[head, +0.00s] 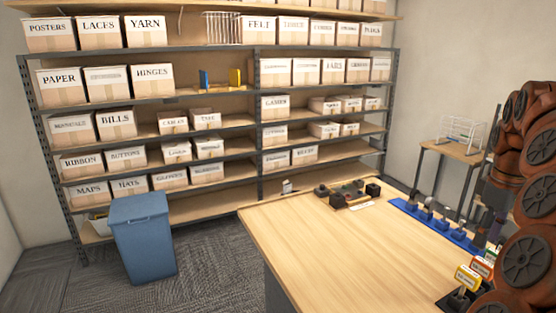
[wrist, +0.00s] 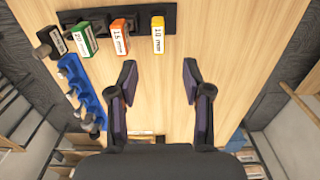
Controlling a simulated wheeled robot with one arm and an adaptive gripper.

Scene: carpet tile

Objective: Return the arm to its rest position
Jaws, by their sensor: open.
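My arm (head: 535,190), orange-brown with dark round joint covers, stands bent along the right edge of the head view, partly over the table. In the wrist view my gripper (wrist: 158,78) is open, its two dark fingers apart with only bare tabletop seen between them. It holds nothing. In the head view I cannot make the fingers out clearly.
The wooden table (head: 345,235) is mostly bare. A black rack (wrist: 140,17) holds labelled blocks, including a yellow one (wrist: 158,38) beyond the fingers. A blue rack (head: 405,207) lies along the right side. A blue bin (head: 143,240) and loaded shelves (head: 215,100) stand behind.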

